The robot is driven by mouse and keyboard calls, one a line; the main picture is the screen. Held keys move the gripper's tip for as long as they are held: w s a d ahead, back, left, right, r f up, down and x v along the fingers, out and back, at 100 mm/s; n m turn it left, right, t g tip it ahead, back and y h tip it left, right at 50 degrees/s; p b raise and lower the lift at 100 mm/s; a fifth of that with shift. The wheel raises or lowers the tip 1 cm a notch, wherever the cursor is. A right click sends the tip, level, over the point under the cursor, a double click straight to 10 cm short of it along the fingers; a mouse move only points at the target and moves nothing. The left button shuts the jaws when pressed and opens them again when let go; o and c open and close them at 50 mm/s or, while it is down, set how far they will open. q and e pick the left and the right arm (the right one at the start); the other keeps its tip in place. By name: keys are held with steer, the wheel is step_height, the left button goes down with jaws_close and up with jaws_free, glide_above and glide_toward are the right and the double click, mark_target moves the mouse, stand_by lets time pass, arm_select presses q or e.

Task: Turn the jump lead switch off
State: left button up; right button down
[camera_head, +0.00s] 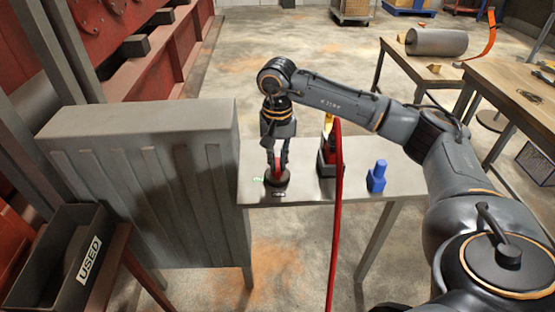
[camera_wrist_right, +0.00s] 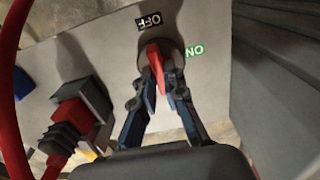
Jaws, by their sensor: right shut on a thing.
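The jump lead switch has a red handle (camera_wrist_right: 154,58) on a round dark base (camera_head: 278,180), set on a grey table top. My right gripper (camera_head: 277,168) points down over it. In the right wrist view its blue-padded fingertips (camera_wrist_right: 162,92) are closed on the red handle, one on each side. A black OFF label (camera_wrist_right: 150,22) lies above the switch in that view, and a green ON label (camera_wrist_right: 194,52) lies to its right. The handle's long axis runs roughly toward the OFF label. The fingers partly hide the handle. My left gripper is not in view.
A red plug in a dark block (camera_head: 327,160) stands right of the switch, with a red cable (camera_head: 338,215) hanging in front. A blue object (camera_head: 377,176) stands farther right. A tall grey ribbed cabinet (camera_head: 150,180) borders the table's left. A dark USED bin (camera_head: 62,258) sits lower left.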

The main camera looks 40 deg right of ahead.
mark_target(278, 164)
steer(key=c, duration=1.4)
jaws_free()
step_height(278, 164, up, 12)
